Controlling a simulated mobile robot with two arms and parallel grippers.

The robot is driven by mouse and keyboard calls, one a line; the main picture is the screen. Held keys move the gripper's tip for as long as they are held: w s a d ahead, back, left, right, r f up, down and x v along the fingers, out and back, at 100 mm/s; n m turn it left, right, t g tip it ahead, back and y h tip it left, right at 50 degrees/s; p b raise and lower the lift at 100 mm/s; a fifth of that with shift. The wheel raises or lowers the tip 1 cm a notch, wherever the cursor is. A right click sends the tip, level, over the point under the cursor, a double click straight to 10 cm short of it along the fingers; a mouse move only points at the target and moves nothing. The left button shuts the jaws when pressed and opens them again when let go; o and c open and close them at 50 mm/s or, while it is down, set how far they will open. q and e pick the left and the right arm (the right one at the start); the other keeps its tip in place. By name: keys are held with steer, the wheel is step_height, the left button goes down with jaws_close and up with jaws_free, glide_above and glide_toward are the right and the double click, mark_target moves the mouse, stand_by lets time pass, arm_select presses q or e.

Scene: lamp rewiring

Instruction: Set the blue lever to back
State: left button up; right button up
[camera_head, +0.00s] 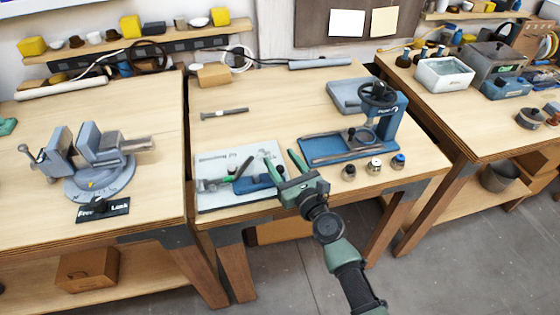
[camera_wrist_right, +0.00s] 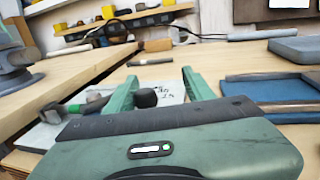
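A blue piece (camera_head: 254,185) lies on the pale board (camera_head: 208,166) at the front of the middle table, with dark and green-marked parts beside it. I cannot tell for sure that it is the blue lever, nor which way it is set. My right gripper (camera_head: 281,156) is open over the right side of this board. In the right wrist view, its two green fingers (camera_wrist_right: 161,80) stand apart, and a dark rounded knob (camera_wrist_right: 146,98) shows between them. I cannot tell whether they touch it. My left gripper is not in view.
A blue press with a black handwheel (camera_head: 378,94) stands right of my gripper, with several small jars (camera_head: 374,166) in front. A grey vise (camera_head: 100,160) with a "Free / Lock" plate (camera_head: 103,209) is on the left table. A chisel-like tool (camera_head: 225,113) lies behind the board.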

steer(key=shift+a, duration=0.1)
stand_by(0.3)
steer(key=v, duration=0.8)
steer(key=shift+b, duration=0.3)
steer(key=shift+w, duration=0.1)
